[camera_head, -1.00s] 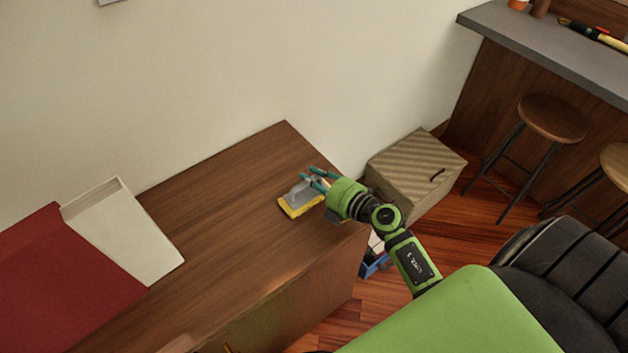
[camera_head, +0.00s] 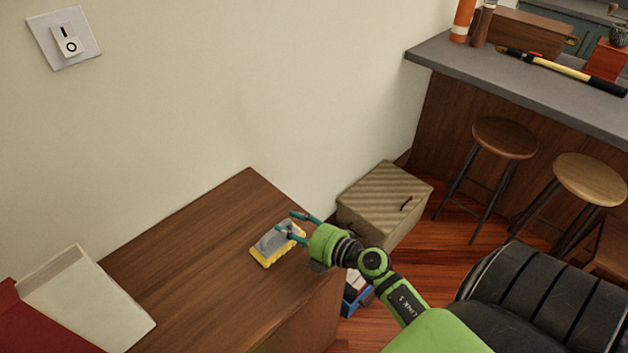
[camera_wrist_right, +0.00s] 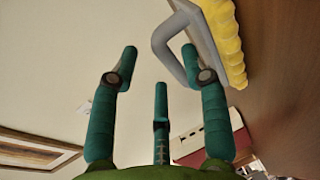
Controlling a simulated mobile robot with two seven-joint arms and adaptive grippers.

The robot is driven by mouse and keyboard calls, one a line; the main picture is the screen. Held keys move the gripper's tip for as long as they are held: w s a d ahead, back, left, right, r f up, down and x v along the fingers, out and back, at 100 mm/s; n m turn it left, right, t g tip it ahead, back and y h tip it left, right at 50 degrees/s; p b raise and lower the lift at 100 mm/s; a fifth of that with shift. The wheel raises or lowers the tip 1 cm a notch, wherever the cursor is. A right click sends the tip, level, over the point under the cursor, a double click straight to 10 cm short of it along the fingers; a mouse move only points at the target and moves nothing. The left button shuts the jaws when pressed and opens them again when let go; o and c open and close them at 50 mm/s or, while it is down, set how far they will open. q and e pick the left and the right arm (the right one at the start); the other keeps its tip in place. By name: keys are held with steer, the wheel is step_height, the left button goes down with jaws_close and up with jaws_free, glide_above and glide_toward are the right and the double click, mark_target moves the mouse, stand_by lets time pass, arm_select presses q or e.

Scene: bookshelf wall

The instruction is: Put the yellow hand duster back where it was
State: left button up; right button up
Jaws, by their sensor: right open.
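The yellow hand duster (camera_head: 273,245), with a grey top and grey handle, lies on the wooden cabinet top (camera_head: 190,255). My right gripper (camera_head: 286,224) is at the duster's right end, its teal fingers spread. In the right wrist view, the duster's yellow pad (camera_wrist_right: 230,42) is at the upper right. Its grey loop handle (camera_wrist_right: 172,62) reaches into the space between the open fingers (camera_wrist_right: 160,65). I cannot tell whether the right-hand finger touches the handle. My left gripper is not in view.
A white box-like object (camera_head: 85,305) and a red one (camera_head: 35,325) are on the cabinet's left. A striped box (camera_head: 385,205) and a blue container (camera_head: 356,303) are on the floor to its right. Stools (camera_head: 503,140) stand by a grey-topped counter (camera_head: 500,75). The cabinet top's middle is clear.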

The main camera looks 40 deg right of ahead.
steer(key=b+v, duration=0.1)
steer(key=v, duration=0.7)
steer(key=shift+s, duration=0.1)
steer(key=shift+s+d+r, duration=0.15)
steer(key=shift+s, duration=0.25)
